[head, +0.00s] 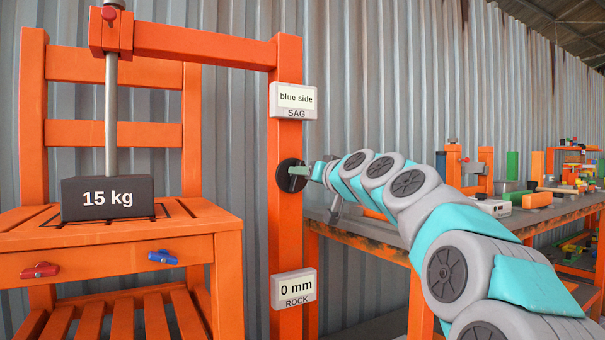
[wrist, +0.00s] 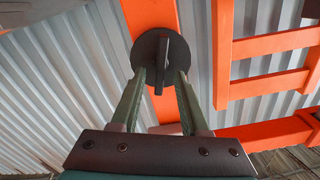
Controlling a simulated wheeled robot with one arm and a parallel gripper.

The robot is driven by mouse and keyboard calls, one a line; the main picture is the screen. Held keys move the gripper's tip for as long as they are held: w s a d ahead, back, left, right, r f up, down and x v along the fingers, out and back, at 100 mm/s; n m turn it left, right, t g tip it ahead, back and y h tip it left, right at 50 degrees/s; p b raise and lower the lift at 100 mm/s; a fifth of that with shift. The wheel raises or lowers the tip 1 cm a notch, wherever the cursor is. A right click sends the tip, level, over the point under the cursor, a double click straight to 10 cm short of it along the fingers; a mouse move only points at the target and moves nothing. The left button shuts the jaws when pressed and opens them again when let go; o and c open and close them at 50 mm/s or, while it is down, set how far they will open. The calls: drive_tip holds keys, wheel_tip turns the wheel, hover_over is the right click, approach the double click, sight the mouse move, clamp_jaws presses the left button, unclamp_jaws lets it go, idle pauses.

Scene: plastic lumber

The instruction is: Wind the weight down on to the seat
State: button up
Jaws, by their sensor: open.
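The dark 15 kg weight (head: 107,197) hangs on a steel rod (head: 111,105) over the seat (head: 180,222) of the orange chair. Its underside is at the seat slats; I cannot tell whether it touches. The round black knob (head: 283,176) is on the orange post. In the wrist view the knob (wrist: 148,48) has a raised bar (wrist: 160,66), standing nearly upright. My gripper (wrist: 160,76) is open, its green fingers one on each side of the bar, with gaps visible. In the head view my gripper (head: 300,171) is at the knob's face.
The upper sign (head: 295,100) reads "blue side", SAG; the lower sign (head: 293,289) reads "0 mm", ROCK. A red handle (head: 39,270) and a blue handle (head: 163,257) are on the seat's front rail. A cluttered workbench (head: 545,215) stands behind my arm at right.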

drive_tip(key=shift+w+a, duration=0.3)
drive_tip(key=shift+w, duration=0.15)
clamp_jaws()
idle(0.4)
